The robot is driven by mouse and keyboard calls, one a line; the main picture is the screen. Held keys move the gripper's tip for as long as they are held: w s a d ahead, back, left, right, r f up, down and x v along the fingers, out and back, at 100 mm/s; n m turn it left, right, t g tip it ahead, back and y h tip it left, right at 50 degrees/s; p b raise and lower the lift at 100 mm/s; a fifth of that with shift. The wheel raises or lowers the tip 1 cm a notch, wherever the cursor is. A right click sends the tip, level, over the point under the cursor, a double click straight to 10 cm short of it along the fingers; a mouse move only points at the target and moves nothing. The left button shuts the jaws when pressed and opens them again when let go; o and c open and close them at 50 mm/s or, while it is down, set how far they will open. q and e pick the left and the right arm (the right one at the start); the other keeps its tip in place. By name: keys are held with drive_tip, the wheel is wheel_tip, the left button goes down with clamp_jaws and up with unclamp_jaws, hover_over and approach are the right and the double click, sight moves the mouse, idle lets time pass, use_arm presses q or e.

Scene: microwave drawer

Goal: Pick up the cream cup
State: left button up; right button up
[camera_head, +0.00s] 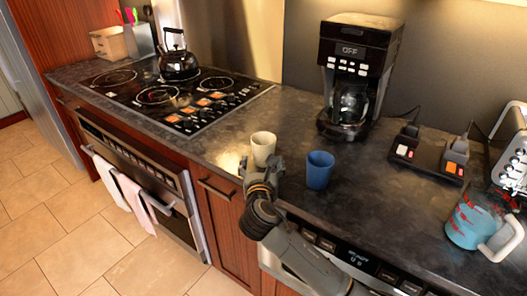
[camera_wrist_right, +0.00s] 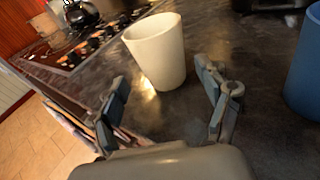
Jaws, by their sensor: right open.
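The cream cup (camera_head: 263,147) stands upright on the dark countertop near its front edge. It also shows in the right wrist view (camera_wrist_right: 158,52), just beyond and between the fingers. My right gripper (camera_head: 262,170) is at the counter's front edge, right in front of the cup and overlapping its lower part in the head view. In the right wrist view the right gripper (camera_wrist_right: 165,95) has its two fingers spread apart with nothing between the tips. I cannot tell whether a finger touches the cup. My left gripper is in neither view.
A blue cup (camera_head: 319,170) stands close to the right of the cream cup. A coffee maker (camera_head: 354,75) is behind them. A stovetop (camera_head: 175,95) with a kettle (camera_head: 179,62) is at left. A red-and-blue pitcher (camera_head: 470,225) is at far right.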

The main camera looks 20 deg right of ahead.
sight(263, 158)
drive_tip(key=shift+w+d, duration=0.1)
drive_tip(key=shift+w, duration=0.25)
drive_tip(key=shift+x, duration=0.8)
drive_tip(key=x, duration=0.3)
drive_tip(key=shift+w+d+f, duration=0.15)
drive_tip(key=shift+d+f, duration=0.05)
drive_tip(key=shift+d, duration=0.05)
drive_tip(key=shift+w, duration=0.15)
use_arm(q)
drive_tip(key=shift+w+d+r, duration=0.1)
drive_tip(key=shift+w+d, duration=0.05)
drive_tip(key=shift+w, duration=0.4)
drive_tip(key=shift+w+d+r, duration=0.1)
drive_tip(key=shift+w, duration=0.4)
use_arm(e)
drive_tip(key=c, duration=1.3)
